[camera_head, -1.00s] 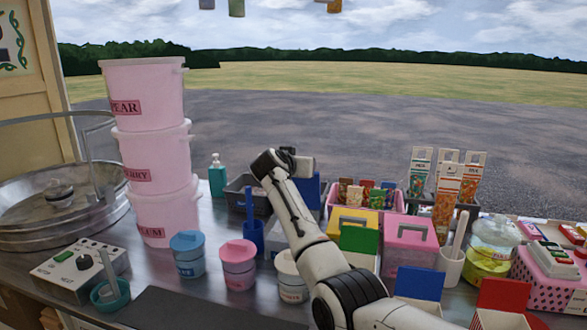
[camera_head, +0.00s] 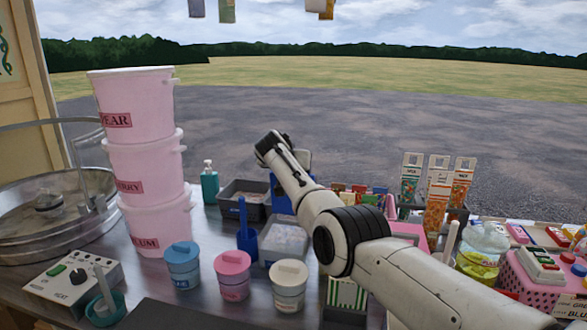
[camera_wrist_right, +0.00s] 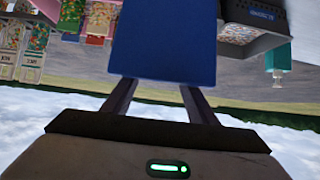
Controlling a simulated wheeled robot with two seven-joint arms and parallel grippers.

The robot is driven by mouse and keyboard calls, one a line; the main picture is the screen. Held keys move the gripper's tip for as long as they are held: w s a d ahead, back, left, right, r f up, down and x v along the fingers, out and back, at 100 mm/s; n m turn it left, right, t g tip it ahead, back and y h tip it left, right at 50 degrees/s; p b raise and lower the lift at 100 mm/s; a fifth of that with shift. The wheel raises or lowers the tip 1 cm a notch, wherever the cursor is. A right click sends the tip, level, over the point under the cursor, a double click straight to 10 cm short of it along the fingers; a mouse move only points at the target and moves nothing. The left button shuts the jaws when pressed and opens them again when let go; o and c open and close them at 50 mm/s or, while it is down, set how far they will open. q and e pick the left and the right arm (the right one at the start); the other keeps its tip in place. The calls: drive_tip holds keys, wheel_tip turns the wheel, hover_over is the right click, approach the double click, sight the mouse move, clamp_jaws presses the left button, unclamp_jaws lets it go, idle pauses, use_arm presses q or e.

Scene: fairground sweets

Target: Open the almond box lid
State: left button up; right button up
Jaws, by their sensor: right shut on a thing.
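My right gripper (camera_wrist_right: 158,88) is shut on a blue panel (camera_wrist_right: 165,45), with one finger on each side in the right wrist view. My left gripper is not in view.
A blue scoop holder (camera_head: 248,240) stands left of the clear box, with a dark crate (camera_head: 243,193) behind. Three lidded tubs, blue (camera_head: 183,265), pink (camera_head: 233,275) and cream (camera_head: 288,286), stand in front. Stacked pink buckets (camera_head: 147,165) rise at left.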

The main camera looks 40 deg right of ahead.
drive_tip(key=shift+w+d+r, duration=0.15)
drive_tip(key=shift+d+r, duration=0.05)
drive_tip(key=shift+r, duration=0.5)
drive_tip(key=o, duration=1.4)
drive_tip(key=shift+o, duration=0.7)
drive_tip(key=shift+a, duration=0.1)
drive_tip(key=shift+s+a+r+b, duration=0.15)
drive_tip(key=shift+s+a, duration=0.25)
drive_tip(key=shift+a, duration=0.05)
drive_tip(key=shift+s+a+r+b, duration=0.1)
drive_tip(key=shift+s+a+b, duration=0.05)
drive_tip(key=shift+s+a, duration=0.25)
drive_tip(key=b+v, duration=0.1)
drive_tip(key=v, duration=0.7)
drive_tip(key=shift+d, duration=0.1)
